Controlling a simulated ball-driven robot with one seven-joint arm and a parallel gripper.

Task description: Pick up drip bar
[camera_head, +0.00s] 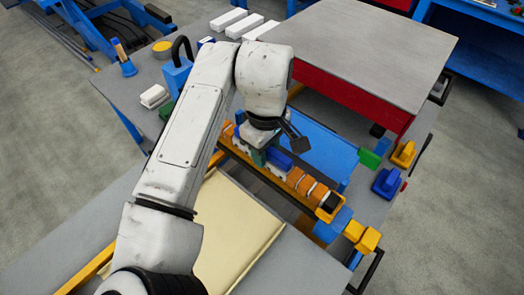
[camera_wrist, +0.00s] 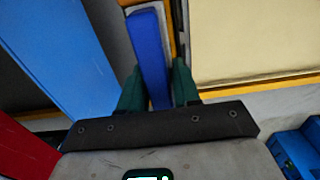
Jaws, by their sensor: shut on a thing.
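The drip bar, a blue bar with a pale edge, lies between my gripper's green fingers in the wrist view (camera_wrist: 149,50). In the head view it is a short blue piece (camera_head: 279,159) just right of the fingers, partly hidden by my arm. My gripper (camera_head: 259,156) points down over the orange-and-white roller row (camera_head: 300,181). It is shut on the drip bar, with a finger on each side of it in the wrist view (camera_wrist: 157,90). I cannot tell whether the bar is clear of the row below.
A cream panel (camera_head: 235,235) lies in front of the roller row, and a blue plate (camera_head: 325,150) behind it. A red-sided grey-topped table (camera_head: 360,45) stands at the back right. Yellow (camera_head: 403,154) and blue (camera_head: 388,183) blocks sit at the right. White bars (camera_head: 228,19) lie at the back.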

